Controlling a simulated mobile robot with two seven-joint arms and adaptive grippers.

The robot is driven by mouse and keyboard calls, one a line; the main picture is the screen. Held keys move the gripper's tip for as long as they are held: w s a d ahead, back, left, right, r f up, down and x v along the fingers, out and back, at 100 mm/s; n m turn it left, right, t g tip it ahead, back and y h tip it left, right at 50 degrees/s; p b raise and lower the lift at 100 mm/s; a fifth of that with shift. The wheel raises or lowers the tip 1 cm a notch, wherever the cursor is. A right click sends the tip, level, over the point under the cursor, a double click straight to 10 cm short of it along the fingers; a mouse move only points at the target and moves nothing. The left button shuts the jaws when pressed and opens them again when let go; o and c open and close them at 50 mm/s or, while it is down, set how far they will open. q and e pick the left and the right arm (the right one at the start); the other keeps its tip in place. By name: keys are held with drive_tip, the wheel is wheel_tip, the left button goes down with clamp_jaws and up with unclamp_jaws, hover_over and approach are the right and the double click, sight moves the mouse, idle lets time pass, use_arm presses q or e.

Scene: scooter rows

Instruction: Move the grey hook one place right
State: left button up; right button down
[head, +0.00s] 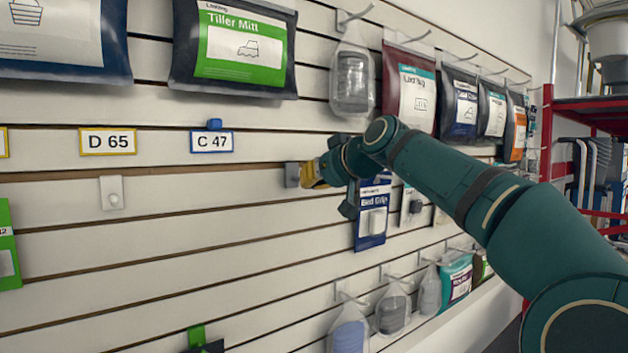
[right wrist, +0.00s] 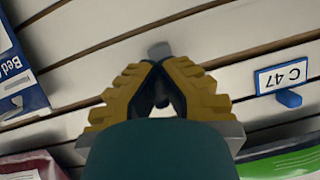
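The grey hook (head: 292,174) shows as a small grey plate against the slatted wall, to the right of and below the C 47 label (head: 212,141). My right gripper (head: 308,175) is at the hook, its yellow fingers closed on it. In the right wrist view the fingertips (right wrist: 150,66) come together with the grey hook (right wrist: 160,50) showing just past them. The fingers hide the rest of the hook. I cannot tell whether its plate sits in the groove or just off it. My left gripper is not in view.
A Bed Grips packet (head: 371,222) hangs right beside my right gripper. A white hook plate (head: 112,192) sits below the D 65 label (head: 107,142). A blue clip (head: 214,124) tops the C 47 label. Bare slats lie left of the grey hook; several packets hang above and below.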

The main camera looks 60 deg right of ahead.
drive_tip(key=shift+w+d, duration=0.1)
drive_tip(key=shift+w, duration=0.3)
idle(0.8)
drive_tip(key=shift+f+b, duration=0.4)
drive_tip(key=shift+f, duration=0.05)
idle(1.5)
drive_tip(key=c, duration=1.1)
unclamp_jaws()
drive_tip(key=shift+w, duration=0.2)
drive_tip(key=shift+o, duration=0.2)
drive_tip(key=shift+s, duration=0.1)
drive_tip(key=v, duration=1.2)
drive_tip(key=shift+d, duration=0.1)
